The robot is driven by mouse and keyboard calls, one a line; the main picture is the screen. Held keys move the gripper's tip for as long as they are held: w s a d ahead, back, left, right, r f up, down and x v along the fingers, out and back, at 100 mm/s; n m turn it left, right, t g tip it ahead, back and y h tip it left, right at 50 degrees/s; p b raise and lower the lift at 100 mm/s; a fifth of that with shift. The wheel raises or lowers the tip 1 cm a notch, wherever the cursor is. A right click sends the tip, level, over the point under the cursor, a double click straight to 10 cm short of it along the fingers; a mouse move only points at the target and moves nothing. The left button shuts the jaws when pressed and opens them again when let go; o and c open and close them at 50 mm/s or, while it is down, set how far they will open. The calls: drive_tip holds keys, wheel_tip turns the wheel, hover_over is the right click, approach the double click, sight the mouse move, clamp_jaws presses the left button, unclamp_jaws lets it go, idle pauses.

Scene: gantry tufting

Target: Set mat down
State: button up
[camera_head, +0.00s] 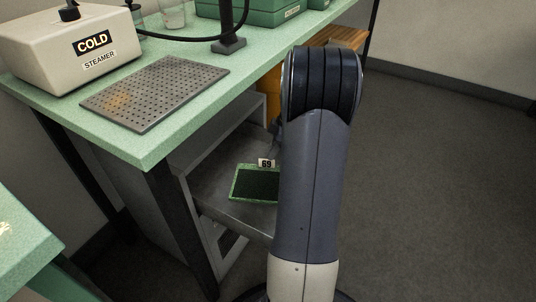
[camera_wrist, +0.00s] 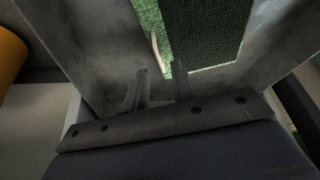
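The green mat (camera_head: 256,184), dark in the middle with a lighter green border, lies flat on a grey metal shelf (camera_head: 215,165) under the bench. A small white tag reading 69 (camera_head: 266,163) stands at its far edge. In the wrist view the mat (camera_wrist: 208,30) fills the upper middle, and the tag shows edge-on as a thin pale strip (camera_wrist: 155,46). My gripper (camera_wrist: 160,74) has its two fingers apart, with the tag just beyond the gap and nothing visibly clamped. In the head view my arm hides most of the gripper and the mat's right side.
The green bench top (camera_head: 190,105) overhangs the shelf, with a dark leg (camera_head: 182,225) at its front corner. On it are a perforated grey plate (camera_head: 155,92) and a cold steamer (camera_head: 75,45). Floor (camera_head: 440,180) at right is clear.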

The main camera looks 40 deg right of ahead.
drive_tip(key=p+v, duration=0.1)
drive_tip(key=v, duration=0.5)
drive_tip(key=shift+r, duration=0.35)
drive_tip(key=shift+s+d, duration=0.1)
drive_tip(key=shift+c, duration=0.4)
idle(0.5)
